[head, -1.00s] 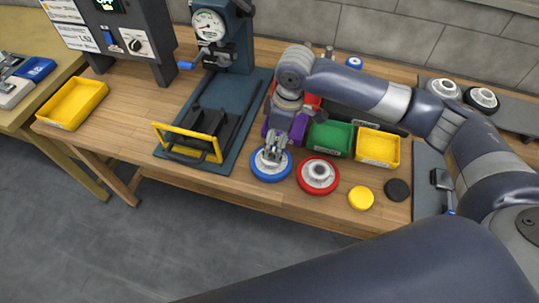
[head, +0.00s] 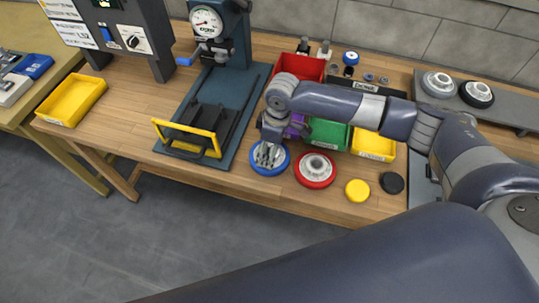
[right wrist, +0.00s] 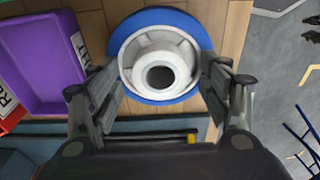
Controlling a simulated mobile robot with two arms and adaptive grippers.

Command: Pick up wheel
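The blue wheel (head: 270,171), with a pale grey hub, lies flat near the front edge of the workbench. My right gripper (head: 267,154) is directly above it, pointing down, and hides part of its hub. In the right wrist view the blue wheel (right wrist: 165,17) lies between the fingers of the right gripper (right wrist: 163,98). The fingers are spread, one on each side of the hub; I cannot tell whether they touch it. A red wheel (head: 316,181) with a similar hub lies just to the right. My left gripper is not in view.
A press (head: 220,88) with a yellow-framed fixture stands left of the wheels. Red, purple (right wrist: 42,62), green (head: 327,135) and yellow (head: 374,145) bins stand behind. A yellow disc (head: 357,190) and a black disc (head: 392,183) lie right. The bench front edge is close.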

